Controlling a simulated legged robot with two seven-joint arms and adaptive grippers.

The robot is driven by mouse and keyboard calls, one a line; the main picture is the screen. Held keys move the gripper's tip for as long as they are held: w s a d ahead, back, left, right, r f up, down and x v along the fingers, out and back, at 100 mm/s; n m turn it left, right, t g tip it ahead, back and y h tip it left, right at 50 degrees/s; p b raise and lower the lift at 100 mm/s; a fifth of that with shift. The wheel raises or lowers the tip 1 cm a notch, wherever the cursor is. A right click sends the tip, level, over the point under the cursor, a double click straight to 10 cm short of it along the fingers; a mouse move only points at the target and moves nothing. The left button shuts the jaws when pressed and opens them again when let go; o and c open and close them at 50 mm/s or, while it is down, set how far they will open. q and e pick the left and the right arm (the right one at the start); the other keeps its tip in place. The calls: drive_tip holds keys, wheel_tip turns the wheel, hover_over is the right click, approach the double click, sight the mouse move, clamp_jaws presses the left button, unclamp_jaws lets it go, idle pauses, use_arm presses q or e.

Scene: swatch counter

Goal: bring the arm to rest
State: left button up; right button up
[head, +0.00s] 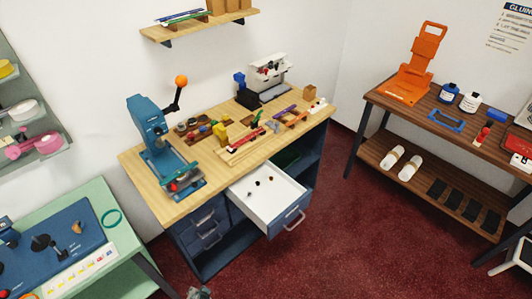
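A small grey piece (198,292) shows at the bottom edge, left of the middle. It looks like the tip of my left gripper, mostly cut off by the frame. I cannot tell whether it is open or shut, or whether it holds anything. It is low in the picture, in front of the workbench. My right gripper is not in view. The wooden-topped workbench (222,171) stands ahead, with a white drawer (262,205) pulled out. A few small dark pieces lie in the drawer.
A blue press (158,140) and small tools stand on the workbench. A green table (112,241) is at the lower left. A brown two-tier table (405,110) holds an orange stand (416,65) and bottles. A white-framed dark object (518,254) is at the lower right. Red carpet (340,235) between is clear.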

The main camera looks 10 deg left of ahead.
use_arm(q)
drive_tip(key=s+d+f+g+h, duration=0.1)
drive_tip(key=s+d+f, duration=0.1)
drive_tip(key=f, duration=0.7)
drive_tip(key=s+d+f+g+h, duration=0.1)
drive_tip(key=s+f+h, duration=0.15)
drive_tip(key=f, duration=0.55)
drive_tip(key=s+d+f+g+h, duration=0.1)
drive_tip(key=s+d+f, duration=0.4)
drive_tip(key=s+f, duration=0.8)
drive_tip(key=shift+s+d+f, duration=0.2)
drive_tip(key=shift+s+f, duration=0.05)
drive_tip(key=shift+f, duration=0.3)
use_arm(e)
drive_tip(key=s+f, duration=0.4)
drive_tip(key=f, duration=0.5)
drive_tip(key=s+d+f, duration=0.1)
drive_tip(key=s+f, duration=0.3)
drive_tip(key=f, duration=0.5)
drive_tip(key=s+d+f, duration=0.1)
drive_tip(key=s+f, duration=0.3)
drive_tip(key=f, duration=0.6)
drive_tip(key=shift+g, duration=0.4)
use_arm(q)
drive_tip(key=shift+a+h, duration=0.15)
drive_tip(key=shift+h, duration=0.2)
drive_tip(key=shift+d, duration=0.3)
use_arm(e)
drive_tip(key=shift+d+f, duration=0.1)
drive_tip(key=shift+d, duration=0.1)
